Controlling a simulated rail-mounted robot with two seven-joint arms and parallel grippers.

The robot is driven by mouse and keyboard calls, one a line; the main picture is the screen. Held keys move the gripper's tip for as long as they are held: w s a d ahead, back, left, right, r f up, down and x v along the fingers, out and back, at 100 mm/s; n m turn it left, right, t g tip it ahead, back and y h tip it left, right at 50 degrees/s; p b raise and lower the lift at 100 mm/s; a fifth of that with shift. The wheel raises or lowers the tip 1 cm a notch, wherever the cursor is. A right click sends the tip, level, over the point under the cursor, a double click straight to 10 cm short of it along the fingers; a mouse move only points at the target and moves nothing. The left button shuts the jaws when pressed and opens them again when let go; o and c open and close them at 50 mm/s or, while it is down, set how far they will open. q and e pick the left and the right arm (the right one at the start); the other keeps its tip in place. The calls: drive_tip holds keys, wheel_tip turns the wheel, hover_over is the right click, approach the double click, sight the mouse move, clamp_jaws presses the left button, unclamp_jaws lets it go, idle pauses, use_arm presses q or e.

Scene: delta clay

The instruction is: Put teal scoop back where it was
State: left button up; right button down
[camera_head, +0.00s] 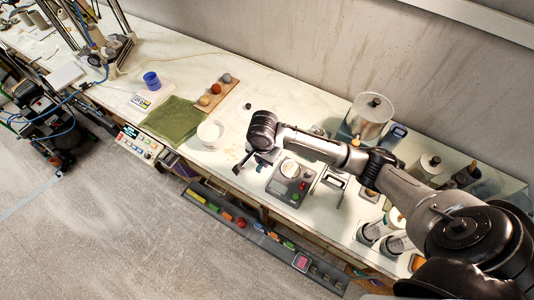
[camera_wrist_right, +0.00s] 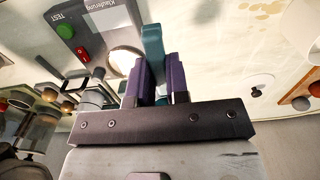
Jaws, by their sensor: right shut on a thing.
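In the right wrist view the teal scoop (camera_wrist_right: 152,45) shows as a flat teal bar between the purple fingers of my right gripper (camera_wrist_right: 158,72), which is shut on it. The rest of the scoop is hidden or out of frame. In the head view my right gripper (camera_head: 252,162) is over the table, between a white tub and a grey scale (camera_head: 290,183). The scale also shows in the wrist view (camera_wrist_right: 92,22), with a green and a red button and a round pale pan. The scoop cannot be made out clearly in the head view. My left gripper is not in view.
The white tub (camera_head: 210,134) stands left of the gripper, near a green cloth (camera_head: 172,120). A wooden board (camera_head: 222,88) holds colored balls behind it. A lidded metal pot (camera_head: 370,116) and several jars stand to the right. A tool rail (camera_head: 240,222) runs below the front edge.

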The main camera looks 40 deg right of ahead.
drive_tip(key=w+d+f, duration=0.1)
drive_tip(key=w+f, duration=0.1)
drive_tip(key=w, duration=0.1)
drive_tip(key=w+d+f+b, duration=0.1)
drive_tip(key=w+d+f, duration=0.1)
drive_tip(key=w, duration=0.1)
drive_tip(key=w+d+f, duration=0.2)
drive_tip(key=w, duration=0.2)
drive_tip(key=shift+f+b, duration=0.35)
drive_tip(key=shift+f, duration=2)
drive_tip(key=shift+f, duration=0.15)
drive_tip(key=c, duration=1.1)
unclamp_jaws()
wheel_tip(320, 180, up, 12)
drive_tip(key=shift+p, duration=0.45)
